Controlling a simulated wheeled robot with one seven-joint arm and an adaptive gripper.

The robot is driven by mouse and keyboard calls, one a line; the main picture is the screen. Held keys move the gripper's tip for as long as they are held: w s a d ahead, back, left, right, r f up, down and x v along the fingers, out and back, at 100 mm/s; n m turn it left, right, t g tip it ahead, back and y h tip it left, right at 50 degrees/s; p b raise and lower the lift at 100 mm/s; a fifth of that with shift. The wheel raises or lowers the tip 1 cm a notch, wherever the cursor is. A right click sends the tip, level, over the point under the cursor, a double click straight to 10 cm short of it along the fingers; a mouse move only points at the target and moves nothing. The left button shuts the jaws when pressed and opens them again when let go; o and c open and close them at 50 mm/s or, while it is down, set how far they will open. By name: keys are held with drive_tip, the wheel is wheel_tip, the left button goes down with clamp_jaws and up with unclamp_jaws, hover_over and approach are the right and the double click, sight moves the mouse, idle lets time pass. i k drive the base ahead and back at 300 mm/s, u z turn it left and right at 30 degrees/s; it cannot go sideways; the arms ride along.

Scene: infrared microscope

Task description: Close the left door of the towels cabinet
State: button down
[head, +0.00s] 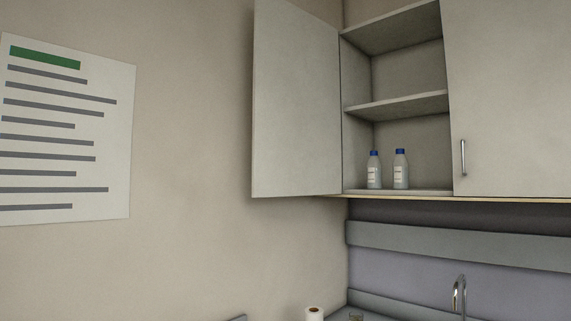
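A pale wall cabinet hangs at the upper right in the head view. Its left door (296,100) stands wide open, swung out to the left of the cabinet opening. No handle shows on the face of this door that I see. The open section has shelves (405,106), and two bottles with blue caps (374,170) (401,170) stand on its bottom board. The right door (510,100) is shut and has a vertical metal handle (463,157) near its lower left edge. My gripper is not in view.
Below the cabinet are a grey rail (450,245) and a curved metal tap (459,296). A paper roll (314,313) shows at the bottom edge. A notice (68,130) hangs on the left wall. The wall between the notice and open door is bare.

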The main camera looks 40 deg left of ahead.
sight(296, 141)
drive_tip(key=z, duration=0.05)
drive_tip(key=i, duration=0.6)
drive_tip(key=u, duration=1.75)
